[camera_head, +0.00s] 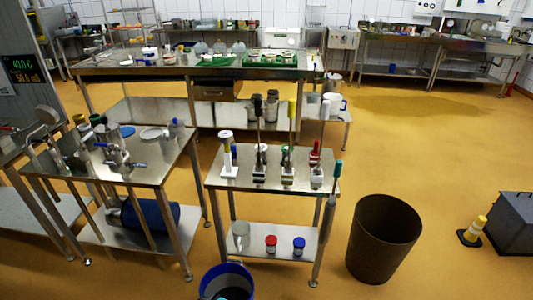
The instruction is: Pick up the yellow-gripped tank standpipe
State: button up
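A tall, thin upright piece with a yellow grip (291,111) stands on the small steel table (211,183) in the middle, and it looks like the yellow-gripped standpipe. Its lower end is among metal fittings, and I cannot tell exactly how it is seated. A similar tall piece with a dark grip (258,105) stands to its left. My gripper is not in view.
Red (315,150) and teal (338,168) grips stand at the table's right. A brown bin (384,240) is right of the table, and a blue bucket (227,282) is in front. Another steel table (150,175) stands left. Floor right of the bin is partly clear.

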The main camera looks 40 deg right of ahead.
aim_at(288, 169)
jog(key=z, duration=0.5)
jog(key=k, duration=0.15)
jog(key=u, duration=1.95)
jog(key=k, duration=0.25)
jog(key=u, duration=2.1)
jog(key=k, duration=1.3)
jog(key=z, duration=0.1)
